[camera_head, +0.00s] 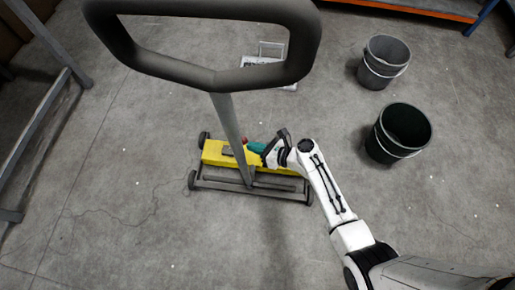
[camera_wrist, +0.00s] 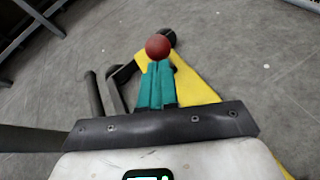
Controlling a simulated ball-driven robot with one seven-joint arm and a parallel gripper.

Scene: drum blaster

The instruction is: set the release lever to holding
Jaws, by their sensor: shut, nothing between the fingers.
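The wheeled floor unit has a yellow body (camera_head: 217,152), a dark frame and a tall grey post (camera_head: 228,128) rising to a big black loop handle (camera_head: 200,78). A red ball knob (camera_head: 244,140), seemingly the end of the release lever, shows just past my teal fingertips (camera_head: 252,147). In the wrist view the red knob (camera_wrist: 158,46) sits straight beyond the tips of my shut gripper (camera_wrist: 157,66), with the yellow body (camera_wrist: 192,80) behind and to the right. The fingers hold nothing. I cannot tell whether they touch the knob. The lever's stem is hidden.
Two dark buckets (camera_head: 384,62) and (camera_head: 399,133) stand on the concrete floor at the right. A pale flat object (camera_head: 268,72) lies behind the handle. A grey metal frame (camera_head: 40,125) stands at the left. The floor around the unit is mostly clear.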

